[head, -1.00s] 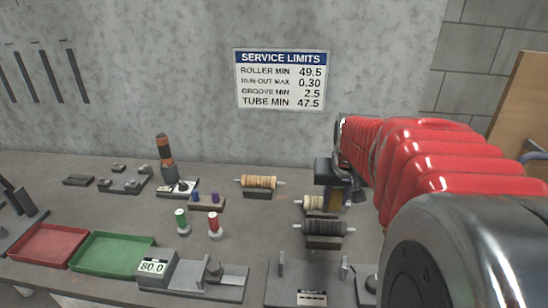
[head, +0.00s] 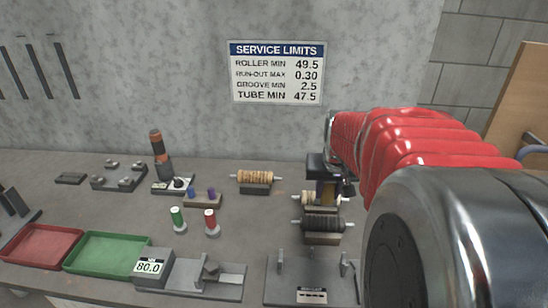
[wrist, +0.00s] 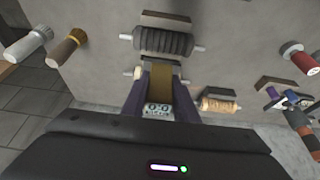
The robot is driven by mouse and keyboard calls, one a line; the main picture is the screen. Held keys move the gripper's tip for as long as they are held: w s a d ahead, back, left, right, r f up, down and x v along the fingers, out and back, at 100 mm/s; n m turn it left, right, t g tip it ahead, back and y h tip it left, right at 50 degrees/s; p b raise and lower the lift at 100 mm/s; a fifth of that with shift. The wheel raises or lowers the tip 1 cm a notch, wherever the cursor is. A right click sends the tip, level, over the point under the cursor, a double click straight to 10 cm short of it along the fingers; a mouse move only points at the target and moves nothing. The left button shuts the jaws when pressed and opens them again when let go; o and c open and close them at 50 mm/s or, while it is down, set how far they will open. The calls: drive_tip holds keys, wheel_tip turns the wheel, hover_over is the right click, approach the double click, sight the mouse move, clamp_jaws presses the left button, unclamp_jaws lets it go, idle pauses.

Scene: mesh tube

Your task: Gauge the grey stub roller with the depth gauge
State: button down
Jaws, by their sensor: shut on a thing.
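A dark grey grooved roller (head: 322,223) with pale stub ends lies on a block, just in front of my gripper. It also shows in the wrist view (wrist: 163,41), ahead of the fingertips and apart from them. My gripper (head: 322,186) is shut on the depth gauge (head: 328,194), above the far row of rollers. In the wrist view the gauge (wrist: 161,85) sits between the purple fingers of my gripper (wrist: 162,72), its display reading about 0.0. A tan roller (head: 308,198) lies behind the grey one, partly hidden by the gripper and gauge.
Another tan roller (head: 256,177) lies to the left. A measuring stand reading 80.0 (head: 150,266), a green tray (head: 100,254) and a red tray (head: 38,246) line the front. The wall sign (head: 277,72) lists limits.

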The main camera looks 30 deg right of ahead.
sight(327, 203)
drive_tip(key=shift+s+f, duration=0.1)
drive_tip(key=shift+f, duration=2.35)
drive_tip(key=shift+f, duration=0.35)
idle(0.5)
drive_tip(key=shift+r, duration=0.1)
drive_tip(key=shift+r, duration=3.5)
